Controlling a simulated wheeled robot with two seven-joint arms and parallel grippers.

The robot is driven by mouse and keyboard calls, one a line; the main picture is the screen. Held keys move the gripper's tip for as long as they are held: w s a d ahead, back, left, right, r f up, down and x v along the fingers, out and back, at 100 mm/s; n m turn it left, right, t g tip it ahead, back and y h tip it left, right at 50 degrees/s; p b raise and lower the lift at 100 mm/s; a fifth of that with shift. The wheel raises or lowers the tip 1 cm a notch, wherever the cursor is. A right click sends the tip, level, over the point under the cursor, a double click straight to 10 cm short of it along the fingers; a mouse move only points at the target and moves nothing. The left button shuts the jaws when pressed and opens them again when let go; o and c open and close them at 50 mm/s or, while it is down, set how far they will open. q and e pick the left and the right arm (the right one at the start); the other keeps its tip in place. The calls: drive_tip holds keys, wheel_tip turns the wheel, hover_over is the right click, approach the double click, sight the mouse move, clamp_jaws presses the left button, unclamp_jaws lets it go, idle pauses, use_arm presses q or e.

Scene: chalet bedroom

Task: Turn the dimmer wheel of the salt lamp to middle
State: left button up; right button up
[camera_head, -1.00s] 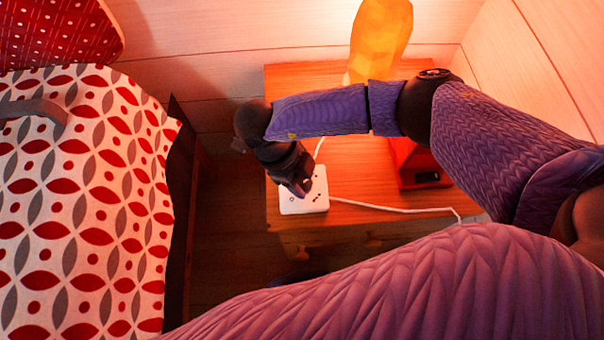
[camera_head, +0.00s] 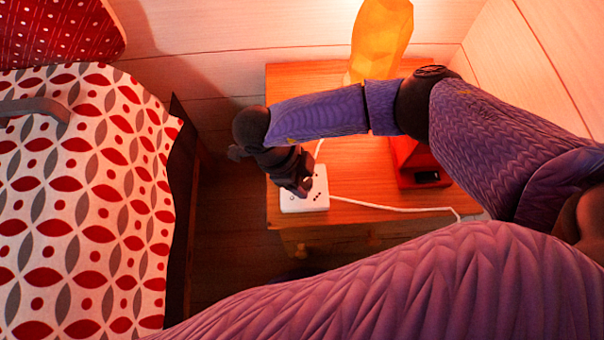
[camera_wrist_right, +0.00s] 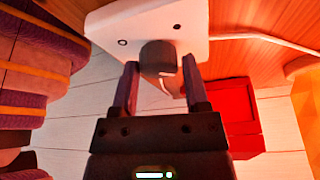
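The salt lamp (camera_head: 381,40) glows orange at the back of the wooden nightstand. Its white dimmer box (camera_head: 319,200) lies at the nightstand's front left corner with a white cord running from it. In the right wrist view the white box (camera_wrist_right: 110,28) carries a dark round dimmer wheel (camera_wrist_right: 157,56) with a pale mark near its outer end. My right gripper (camera_wrist_right: 160,72) has one finger on each side of the wheel, with gaps visible on both sides. In the head view the right gripper (camera_head: 303,187) is over the box and hides part of it.
The nightstand (camera_head: 350,170) has a red object (camera_head: 415,165) with a dark face at its right, partly behind my right arm. A bed with patterned bedding (camera_head: 85,210) stands at the left. A gap of dark floor (camera_head: 228,220) lies between them.

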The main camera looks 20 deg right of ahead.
use_arm(q)
drive_tip(key=shift+s, duration=0.25)
use_arm(e)
drive_tip(key=shift+o, duration=1.4)
use_arm(q)
drive_tip(key=w+r+p, duration=0.1)
drive_tip(key=p, duration=0.1)
drive_tip(key=w+r+p, duration=0.1)
drive_tip(key=r+p, duration=0.1)
drive_tip(key=shift+r, duration=0.25)
use_arm(e)
drive_tip(key=v, duration=1)
use_arm(q)
drive_tip(key=shift+s, duration=0.2)
use_arm(e)
drive_tip(key=shift+a+f, duration=0.1)
